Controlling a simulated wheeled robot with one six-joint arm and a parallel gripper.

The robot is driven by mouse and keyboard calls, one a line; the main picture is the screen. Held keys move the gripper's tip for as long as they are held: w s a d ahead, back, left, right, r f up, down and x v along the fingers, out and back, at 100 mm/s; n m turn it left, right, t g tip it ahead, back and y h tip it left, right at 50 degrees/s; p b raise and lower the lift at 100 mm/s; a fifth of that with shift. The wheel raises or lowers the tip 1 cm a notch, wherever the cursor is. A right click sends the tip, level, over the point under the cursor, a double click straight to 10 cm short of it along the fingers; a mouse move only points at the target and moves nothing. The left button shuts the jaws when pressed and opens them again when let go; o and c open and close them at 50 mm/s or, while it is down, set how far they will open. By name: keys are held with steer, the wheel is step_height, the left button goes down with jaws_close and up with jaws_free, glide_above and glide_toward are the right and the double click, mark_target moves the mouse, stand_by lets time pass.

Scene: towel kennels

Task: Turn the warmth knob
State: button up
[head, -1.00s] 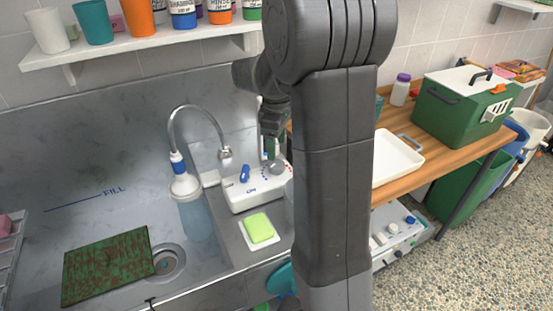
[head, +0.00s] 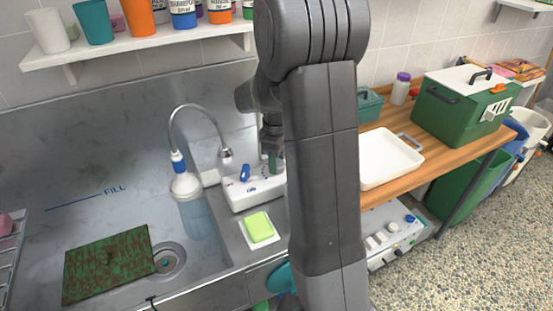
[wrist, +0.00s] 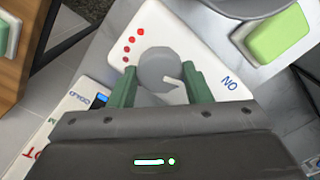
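My gripper (wrist: 159,76) is open, with one green finger on each side of the knob and a small gap showing at each side. In the head view the white box (head: 240,196) stands beside the sink with a blue lever (head: 245,172) on it. There my gripper (head: 272,160) is over the box's right end, and the knob is hidden.
A curved tap (head: 172,125) with a shower head stands left of the box. A green soap bar (head: 259,227) lies in front of it. A white tray (head: 390,160) and a green case (head: 462,108) sit on the wooden counter at right.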

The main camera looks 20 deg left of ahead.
stand_by(0.3)
steer(key=m, duration=0.8)
steer(key=shift+m, duration=0.3)
steer(key=m, duration=0.4)
steer(key=shift+r+m, duration=0.1)
steer(key=shift+m, duration=2.4)
steer(key=o, duration=1)
